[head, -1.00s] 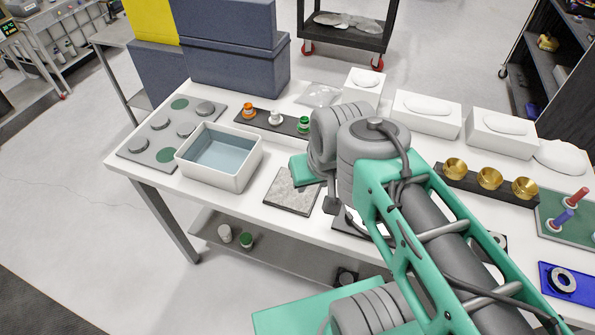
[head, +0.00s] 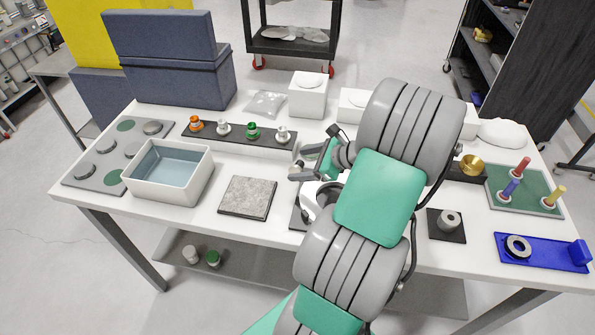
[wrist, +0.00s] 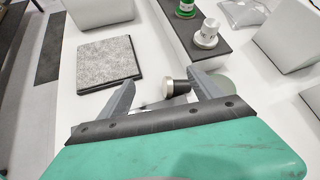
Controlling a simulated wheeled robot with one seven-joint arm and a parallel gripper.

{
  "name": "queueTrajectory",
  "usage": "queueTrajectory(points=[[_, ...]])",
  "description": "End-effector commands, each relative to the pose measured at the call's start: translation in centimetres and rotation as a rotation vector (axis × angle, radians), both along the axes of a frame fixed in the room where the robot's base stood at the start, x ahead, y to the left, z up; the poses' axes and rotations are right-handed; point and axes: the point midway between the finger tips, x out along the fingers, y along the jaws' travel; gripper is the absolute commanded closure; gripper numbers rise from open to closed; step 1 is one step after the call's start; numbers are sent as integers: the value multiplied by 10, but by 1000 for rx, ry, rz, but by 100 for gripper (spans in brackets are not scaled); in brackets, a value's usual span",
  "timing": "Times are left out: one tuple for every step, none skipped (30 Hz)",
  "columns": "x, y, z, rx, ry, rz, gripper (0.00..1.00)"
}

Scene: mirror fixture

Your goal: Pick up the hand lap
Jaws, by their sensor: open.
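No piece is clearly marked as the hand lap, and I cannot tell for sure which one it is. A small round metallic knob with a dark side (wrist: 178,88) shows between my gripper's fingers in the wrist view; whether they touch it is unclear. A pale grey-green disc (wrist: 222,84) shows beside the right finger. My gripper (head: 301,163) is open, low over the middle of the table, right of the grey stone plate (head: 247,197); it also shows in the wrist view (wrist: 168,88). My arm hides part of the table behind it.
A white bin (head: 166,190) stands left of the stone plate. A dark strip (head: 238,137) with several coloured-top pieces lies behind my gripper. White blocks (head: 307,97) stand at the back. A dark pad with a grey cylinder (head: 449,221) and a blue fixture (head: 545,252) are right.

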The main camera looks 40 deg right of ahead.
Motion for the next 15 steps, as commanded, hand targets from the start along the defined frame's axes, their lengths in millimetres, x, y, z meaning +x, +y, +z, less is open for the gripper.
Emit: queueTrajectory(points=[[-11, -18, -6, 96, -22, -95, 26], [-15, -25, -7, 141, -33, -135, 26], [-19, -31, -7, 186, -45, -175, 26], [-20, -34, -7, 209, -51, -194, 26], [-19, -35, -8, 223, -54, -204, 26], [-16, -35, -10, 233, -56, -210, 26], [-12, -34, -11, 235, -56, -211, 26], [-8, -32, -13, 235, -56, -210, 26], [-3, -31, -16, 233, -55, -208, 26], [0, -30, -18, 232, -55, -208, 26], [4, -29, -20, 231, -54, -209, 26], [9, -28, -23, 232, -53, -207, 26], [13, -27, -25, 232, -54, -208, 26], [17, -26, -28, 232, -53, -207, 26], [24, -25, -32, 232, -53, -207, 26]])
